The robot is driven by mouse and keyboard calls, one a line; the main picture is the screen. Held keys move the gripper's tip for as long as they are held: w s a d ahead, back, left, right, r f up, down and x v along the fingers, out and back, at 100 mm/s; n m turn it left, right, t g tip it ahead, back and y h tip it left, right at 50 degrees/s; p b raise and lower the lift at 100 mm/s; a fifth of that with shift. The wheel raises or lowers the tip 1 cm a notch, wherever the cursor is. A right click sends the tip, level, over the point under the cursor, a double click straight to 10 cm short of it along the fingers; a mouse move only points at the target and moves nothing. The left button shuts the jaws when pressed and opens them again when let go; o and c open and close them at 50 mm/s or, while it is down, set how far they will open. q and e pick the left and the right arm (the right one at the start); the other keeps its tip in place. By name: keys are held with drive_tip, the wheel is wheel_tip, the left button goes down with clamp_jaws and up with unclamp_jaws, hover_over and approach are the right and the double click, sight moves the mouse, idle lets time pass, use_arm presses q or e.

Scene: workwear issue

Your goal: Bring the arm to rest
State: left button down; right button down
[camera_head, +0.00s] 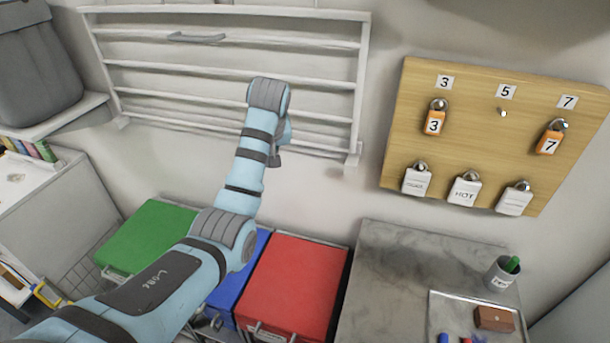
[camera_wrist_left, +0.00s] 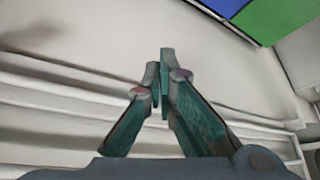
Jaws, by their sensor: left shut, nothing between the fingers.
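My left arm (camera_head: 170,290) is light blue with dark bands. It reaches up from the lower left in the head view, its wrist (camera_head: 268,97) raised in front of the white wall rack (camera_head: 362,80). My left gripper (camera_wrist_left: 161,85) shows in the left wrist view with its two green fingers shut together and nothing between them. In the head view the gripper is mostly hidden behind the wrist. The wall and the rack's rails lie beyond the fingers; I cannot tell the exact gap. My right gripper is not in view.
Green (camera_head: 150,238), blue (camera_head: 228,290) and red (camera_head: 292,290) bins stand below the arm. A grey worktop (camera_head: 400,262) holds a cup (camera_head: 502,274) and a tray (camera_head: 440,306). A wooden padlock board (camera_head: 470,110) hangs at right. A grey bin (camera_head: 38,75) sits on a shelf at left.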

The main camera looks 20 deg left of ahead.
use_arm(q)
drive_tip(key=shift+f, duration=0.15)
drive_tip(key=s+d+f+m, duration=0.1)
drive_tip(key=s+f+m, duration=0.1)
drive_tip(key=s+f, duration=0.7)
drive_tip(key=s+d+f+m, duration=0.1)
drive_tip(key=s+f+m, duration=0.1)
drive_tip(key=s+f, duration=0.65)
drive_tip(key=s+d+f+m+g+h, duration=0.1)
drive_tip(key=s+d+f+m, duration=0.15)
drive_tip(key=s, duration=0.75)
drive_tip(key=s+d+f+m+h, duration=0.15)
drive_tip(key=s+f, duration=0.25)
drive_tip(key=s, duration=0.6)
wheel_tip(320, 180, down, 21)
drive_tip(key=s+a+g+b, duration=0.1)
drive_tip(key=s+b, duration=0.1)
drive_tip(key=b, duration=0.1)
drive_tip(key=s+a+f+n+g+b, duration=0.1)
drive_tip(key=s+f+b, duration=0.1)
drive_tip(key=s+f, duration=1.2)
drive_tip(key=shift+s+f+g, duration=0.15)
drive_tip(key=shift+f+g, duration=0.15)
drive_tip(key=shift+f, duration=0.6)
